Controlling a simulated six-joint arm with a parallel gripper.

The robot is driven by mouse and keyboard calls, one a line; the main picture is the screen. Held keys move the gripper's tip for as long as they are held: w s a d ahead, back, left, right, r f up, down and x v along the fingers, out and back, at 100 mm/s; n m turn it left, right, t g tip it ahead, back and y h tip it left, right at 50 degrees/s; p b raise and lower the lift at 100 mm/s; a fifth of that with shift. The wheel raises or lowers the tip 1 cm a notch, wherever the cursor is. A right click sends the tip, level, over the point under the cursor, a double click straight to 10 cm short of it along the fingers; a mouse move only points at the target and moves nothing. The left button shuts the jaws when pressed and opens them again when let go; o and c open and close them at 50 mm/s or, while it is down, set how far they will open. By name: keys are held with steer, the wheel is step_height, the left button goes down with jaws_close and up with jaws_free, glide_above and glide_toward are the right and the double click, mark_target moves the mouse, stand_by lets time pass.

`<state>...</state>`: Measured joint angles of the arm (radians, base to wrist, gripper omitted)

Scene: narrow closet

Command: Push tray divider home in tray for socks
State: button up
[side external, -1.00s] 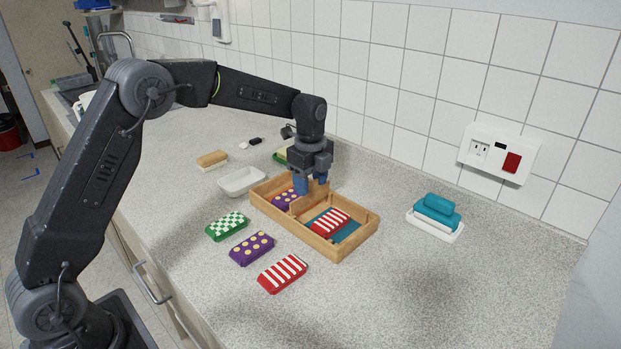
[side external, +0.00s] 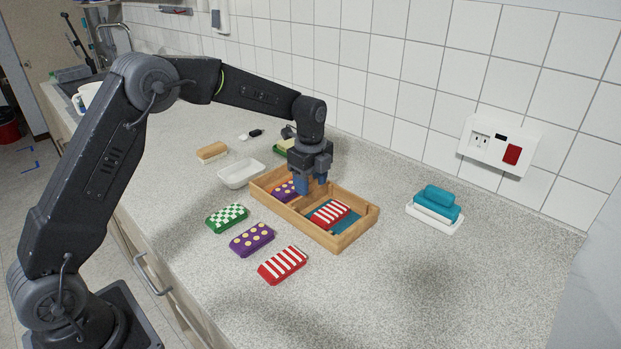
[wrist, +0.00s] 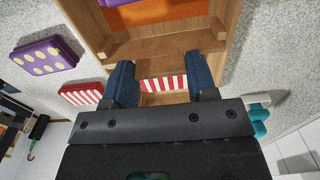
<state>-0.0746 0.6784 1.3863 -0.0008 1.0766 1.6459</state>
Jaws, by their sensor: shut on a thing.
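The wooden tray (side external: 292,219) sits on the counter, its long side angled toward the lower right. The tray divider (wrist: 165,48) is a wooden board crossing the tray between its two compartments. My gripper (side external: 312,190) is shut on the divider from above, its blue fingers reaching down into the tray. The divider stands low between the tray walls; the fingers hide part of it, and I cannot tell whether its lower edge touches the floor. A purple yellow-dotted sock bundle (side external: 284,190) lies in the left compartment, a red-and-white striped one (side external: 330,213) in the teal-floored right compartment.
Green checked (side external: 227,217), purple dotted (side external: 252,239) and red striped (side external: 283,265) bundles lie in front of the tray. A white dish (side external: 241,174) stands close to its left end. Teal items on a white holder (side external: 435,208) stand at right. The tiled wall is behind.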

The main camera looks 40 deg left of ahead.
steer(key=shift+f, duration=0.4)
steer(key=o, duration=0.9)
steer(key=shift+r, duration=0.15)
step_height(320, 180, up, 14)
steer(key=shift+f, duration=0.2)
stand_by(0.3)
